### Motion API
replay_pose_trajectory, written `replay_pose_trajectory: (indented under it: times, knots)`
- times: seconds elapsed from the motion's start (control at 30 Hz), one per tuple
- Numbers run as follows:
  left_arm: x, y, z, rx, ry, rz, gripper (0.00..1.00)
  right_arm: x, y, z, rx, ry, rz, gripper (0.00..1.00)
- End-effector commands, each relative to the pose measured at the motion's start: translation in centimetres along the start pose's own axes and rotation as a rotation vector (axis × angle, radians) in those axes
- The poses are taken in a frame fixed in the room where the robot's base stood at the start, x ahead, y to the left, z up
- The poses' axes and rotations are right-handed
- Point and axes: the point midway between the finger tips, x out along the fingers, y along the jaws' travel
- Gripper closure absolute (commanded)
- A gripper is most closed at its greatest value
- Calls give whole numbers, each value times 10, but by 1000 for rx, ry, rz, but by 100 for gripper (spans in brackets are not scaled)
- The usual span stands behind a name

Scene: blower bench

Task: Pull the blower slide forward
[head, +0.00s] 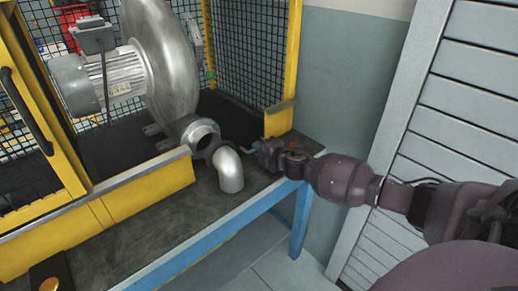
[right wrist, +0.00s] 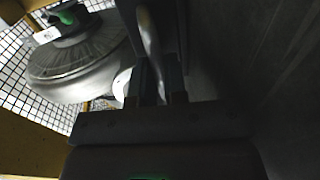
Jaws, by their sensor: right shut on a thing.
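The blower (head: 165,75) is a large grey metal fan housing with a motor, standing inside a yellow mesh cage. It also shows at the upper left in the right wrist view (right wrist: 75,70). The picture is dark there, and what the handle joins is hidden. My left gripper is not in view.
The silver elbow (head: 228,170) sits by the blower's round outlet (head: 200,133), close to my right gripper. The dark bench top (head: 150,235) has a blue front edge. A yellow cage post (head: 286,60) stands behind the gripper. A grey slatted panel (head: 450,110) is at right.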

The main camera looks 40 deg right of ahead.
Motion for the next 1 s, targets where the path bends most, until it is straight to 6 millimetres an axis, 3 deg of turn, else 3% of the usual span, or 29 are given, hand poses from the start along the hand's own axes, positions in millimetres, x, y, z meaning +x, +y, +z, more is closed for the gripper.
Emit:
replay_pose_trajectory:
  times: [0.2,0.4,0.87,0.9,1.0]
  knots:
    - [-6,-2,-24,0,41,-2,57,-30,-4,-1,2,1,-1,100]
    - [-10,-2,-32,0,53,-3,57,-54,-10,-1,3,2,-3,100]
    - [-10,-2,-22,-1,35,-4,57,-62,-16,0,1,1,-7,100]
    - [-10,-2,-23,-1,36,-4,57,-62,-17,0,0,1,-8,81]
    - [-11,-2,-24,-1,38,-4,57,-62,-16,0,0,1,-6,66]
